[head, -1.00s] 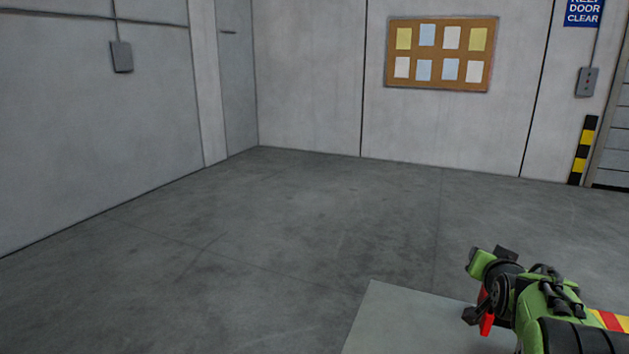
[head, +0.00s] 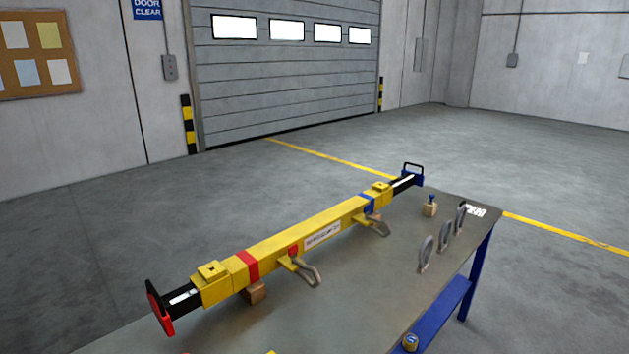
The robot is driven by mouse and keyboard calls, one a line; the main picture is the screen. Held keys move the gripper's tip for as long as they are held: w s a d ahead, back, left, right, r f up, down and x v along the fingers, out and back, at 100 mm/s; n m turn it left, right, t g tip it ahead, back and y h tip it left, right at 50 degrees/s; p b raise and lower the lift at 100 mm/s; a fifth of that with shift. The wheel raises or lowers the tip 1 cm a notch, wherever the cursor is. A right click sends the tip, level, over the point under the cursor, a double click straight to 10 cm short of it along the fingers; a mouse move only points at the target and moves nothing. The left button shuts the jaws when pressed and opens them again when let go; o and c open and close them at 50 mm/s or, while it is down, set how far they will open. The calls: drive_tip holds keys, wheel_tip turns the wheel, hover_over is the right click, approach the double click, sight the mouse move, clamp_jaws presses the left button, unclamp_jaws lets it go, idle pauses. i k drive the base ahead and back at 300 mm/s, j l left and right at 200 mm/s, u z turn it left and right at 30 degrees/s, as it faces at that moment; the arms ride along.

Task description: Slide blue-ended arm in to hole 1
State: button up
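A long yellow beam (head: 300,238) lies across the table, raised on wooden blocks. A black arm with a blue end plate (head: 418,180) and a black handle sticks out of its far right end. White marking shows on the exposed part of that arm. A black arm with a red end (head: 160,308) sticks out of the near left end. A yellow raised block (head: 381,188) sits on the beam near the blue end. The holes and their numbers are too small to tell. My gripper is not in view.
The grey table (head: 350,290) has a blue frame (head: 478,275). Several grey rings (head: 427,252) stand at right, near a blue-topped pin in a wooden block (head: 430,206). Floor beyond is clear up to the shutter door (head: 290,80).

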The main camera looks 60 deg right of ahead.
sight(408, 179)
drive_tip(key=z, duration=2.5)
